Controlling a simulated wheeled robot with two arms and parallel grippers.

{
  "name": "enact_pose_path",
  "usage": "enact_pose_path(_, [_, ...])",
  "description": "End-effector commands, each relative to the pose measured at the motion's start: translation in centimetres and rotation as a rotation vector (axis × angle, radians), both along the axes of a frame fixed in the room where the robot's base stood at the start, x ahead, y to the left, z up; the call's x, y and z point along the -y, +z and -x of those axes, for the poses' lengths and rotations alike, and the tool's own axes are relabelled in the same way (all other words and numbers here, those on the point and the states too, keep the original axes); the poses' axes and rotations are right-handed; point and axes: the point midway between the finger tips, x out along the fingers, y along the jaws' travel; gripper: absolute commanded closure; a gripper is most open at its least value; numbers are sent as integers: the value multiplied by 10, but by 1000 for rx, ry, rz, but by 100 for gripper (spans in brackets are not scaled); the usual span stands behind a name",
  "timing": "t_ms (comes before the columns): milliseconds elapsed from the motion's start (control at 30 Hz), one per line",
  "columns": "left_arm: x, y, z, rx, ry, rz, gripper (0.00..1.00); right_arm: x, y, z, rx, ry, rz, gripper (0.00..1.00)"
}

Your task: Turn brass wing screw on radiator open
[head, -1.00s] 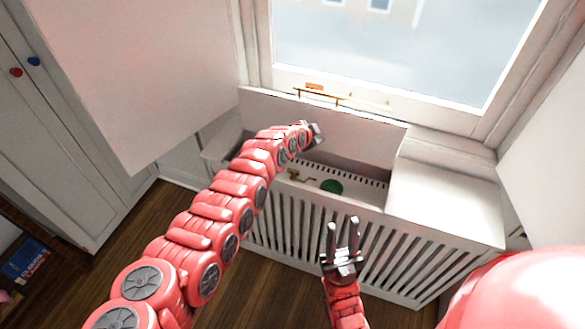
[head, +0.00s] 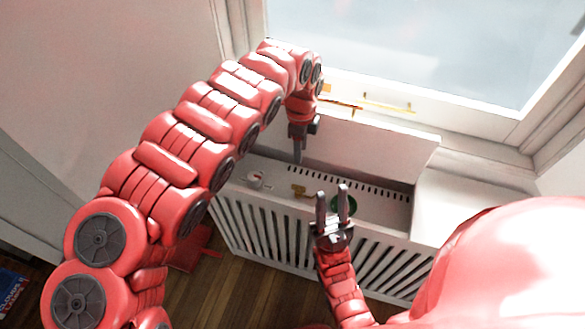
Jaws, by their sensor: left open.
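The radiator (head: 380,205) sits inside a white slatted cover under the window, and its perforated top shows through the raised lid. A small brass wing screw (head: 299,189) stands on that top, left of a round green part (head: 345,205). My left gripper (head: 298,160) is open and empty, pointing down above and behind the screw, seen nearly edge-on. It looks apart from the screw. My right gripper (head: 332,192) is open and empty, its fingers pointing up in front of the slats, overlapping part of the green part in the view.
A white dial-like knob (head: 255,180) sits left of the screw. The raised lid panel (head: 375,148) stands behind the opening, below the window sill with its brass latch (head: 388,104). A flat cover top (head: 465,190) lies at the right.

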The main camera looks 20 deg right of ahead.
Motion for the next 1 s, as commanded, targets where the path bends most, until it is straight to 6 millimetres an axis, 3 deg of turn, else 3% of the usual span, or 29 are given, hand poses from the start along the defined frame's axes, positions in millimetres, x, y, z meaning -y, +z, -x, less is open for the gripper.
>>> enact_pose_path(167, [-3,-15,5,-13,-10,-17,57,0,2,0,-1,0,0,63])
enact_pose_path(633, [-3,-117,6,-12,-8,-14,57,0,8,0,-1,0,0,63])
enact_pose_path(1000, [-2,-168,5,-10,-7,-13,57,0,-7,0,0,0,0,63])
